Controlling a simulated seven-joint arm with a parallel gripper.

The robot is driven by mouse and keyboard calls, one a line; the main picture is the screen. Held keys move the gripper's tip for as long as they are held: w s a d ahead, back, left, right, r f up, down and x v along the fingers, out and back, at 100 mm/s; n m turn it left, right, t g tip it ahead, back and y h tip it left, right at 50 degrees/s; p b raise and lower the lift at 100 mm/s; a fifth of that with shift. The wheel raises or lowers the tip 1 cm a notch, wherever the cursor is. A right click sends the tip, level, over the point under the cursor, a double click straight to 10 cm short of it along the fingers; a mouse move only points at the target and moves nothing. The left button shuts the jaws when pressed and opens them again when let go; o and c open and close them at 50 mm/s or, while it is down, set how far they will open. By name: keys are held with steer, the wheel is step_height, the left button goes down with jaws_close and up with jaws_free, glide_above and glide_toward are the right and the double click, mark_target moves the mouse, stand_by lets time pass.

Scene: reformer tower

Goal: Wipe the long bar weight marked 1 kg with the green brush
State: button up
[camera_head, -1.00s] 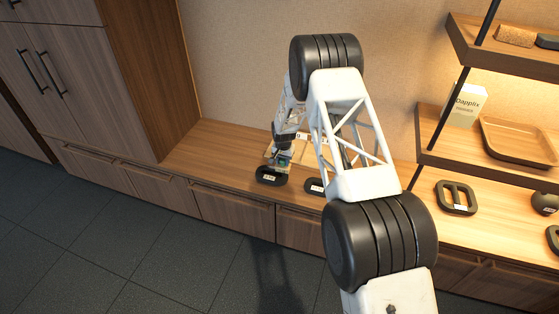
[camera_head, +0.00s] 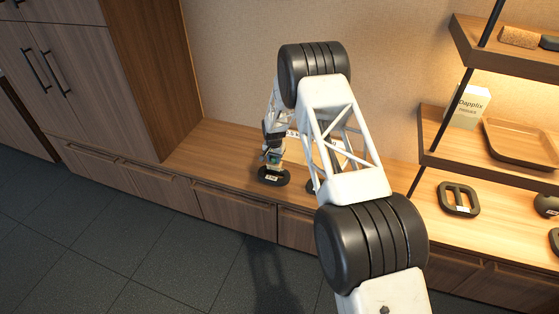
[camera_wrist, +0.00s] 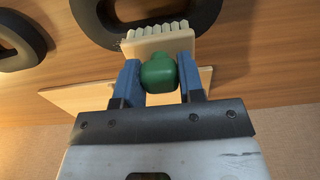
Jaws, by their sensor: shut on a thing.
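My gripper (camera_wrist: 158,75) has blue fingers and is shut on the green brush (camera_wrist: 158,72). The brush has a green grip and a pale head with ridged bristles, which points to the top of the wrist view. The bristles are at the edge of a dark ring-shaped weight (camera_wrist: 105,22); I cannot tell whether they touch it. In the head view my gripper (camera_head: 273,158) is just above and behind this dark weight (camera_head: 274,179), which carries a small pale label. The label is too small to read, so I cannot tell which weight is the 1 kg one.
Another dark weight (camera_wrist: 25,40) is at the left of the wrist view. A dark weight with a middle bar (camera_head: 458,199) lies on the bench to the right. A shelf holds a box (camera_head: 467,106) and wooden tray (camera_head: 520,168).

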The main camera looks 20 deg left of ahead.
steer(key=shift+a, duration=0.45)
steer(key=shift+a+f, duration=0.15)
steer(key=shift+a, duration=1)
steer(key=shift+a+r, duration=0.2)
steer(key=shift+a, duration=0.15)
step_height(320, 180, up, 8)
steer(key=shift+r, duration=0.15)
steer(key=shift+d, duration=0.1)
steer(key=shift+w+d+f, duration=0.25)
steer(key=shift+d, duration=0.3)
steer(key=shift+w+d+f, duration=0.25)
steer(key=shift+d+f, duration=0.05)
steer(key=shift+d, duration=0.2)
steer(key=shift+w+d+f, duration=0.25)
steer(key=shift+d, duration=0.3)
steer(key=shift+f, duration=0.2)
